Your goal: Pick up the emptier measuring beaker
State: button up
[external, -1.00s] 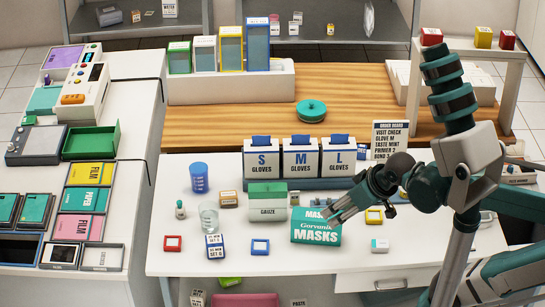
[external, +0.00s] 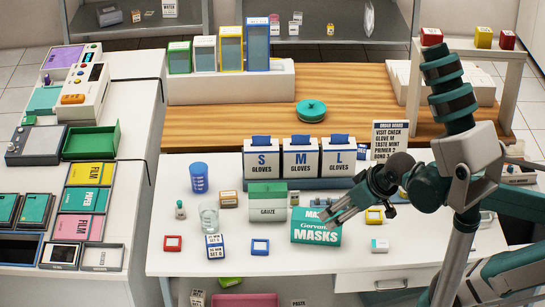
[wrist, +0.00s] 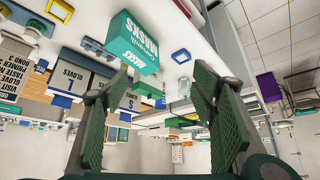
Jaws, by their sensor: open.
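A blue measuring beaker (external: 199,178) stands upright on the white table, left of the glove boxes. A clear, glass-like beaker (external: 208,217) stands in front of it, just behind a small blue-and-white labelled box. How full each beaker is cannot be made out. My gripper (external: 333,211) is beside the teal masks box (external: 316,232), right of both beakers and well apart from them. In the wrist view my gripper (wrist: 160,80) has its two fingers spread with nothing between them. The masks box (wrist: 131,42) shows beyond the fingers there, and the clear beaker (wrist: 184,88) appears small.
Glove boxes (external: 300,158) line the back. A small bottle (external: 180,209), a red frame (external: 173,243) and a blue frame (external: 260,247) lie nearby.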

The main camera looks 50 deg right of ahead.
jog(key=shift+r, duration=0.1)
jog(key=w+r+m+g+p, duration=0.25)
jog(key=w+r+m, duration=0.4)
jog(key=w, duration=0.75)
jog(key=m+g+p, duration=0.5)
jog(key=m+p, duration=0.4)
jog(key=m, duration=0.3)
send_over(199, 178)
jog(key=w+d, duration=0.2)
notch_tip(199, 178, down, 17)
jog(key=shift+w+d+f, duration=0.1)
jog(key=shift+w+f, duration=0.1)
jog(key=shift+f, duration=0.35)
jog(key=shift+f, duration=1.25)
